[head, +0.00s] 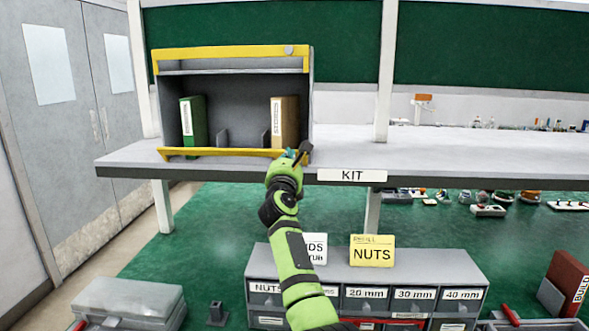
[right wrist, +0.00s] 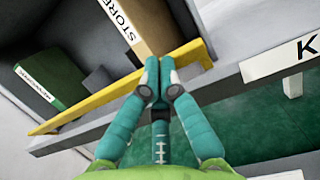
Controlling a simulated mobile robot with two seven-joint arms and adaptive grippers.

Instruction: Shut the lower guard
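A grey cabinet (head: 231,103) stands open-fronted on the bench, with a yellow upper guard (head: 222,53) along its top. The yellow lower guard (head: 215,153) lies low across the front, near the bench's front edge; the right wrist view shows it (right wrist: 95,102) running diagonally behind my fingertips. My right gripper (head: 297,155) is at the right end of the lower guard. Its two fingers (right wrist: 158,75) are brought close together at the guard. They hide the part behind them, and I see nothing between them. My left gripper is not in view.
A green binder (head: 193,121) and a tan binder (head: 285,121) stand inside the cabinet, behind the lower guard. A grey drawer unit (head: 380,265) stands below in front.

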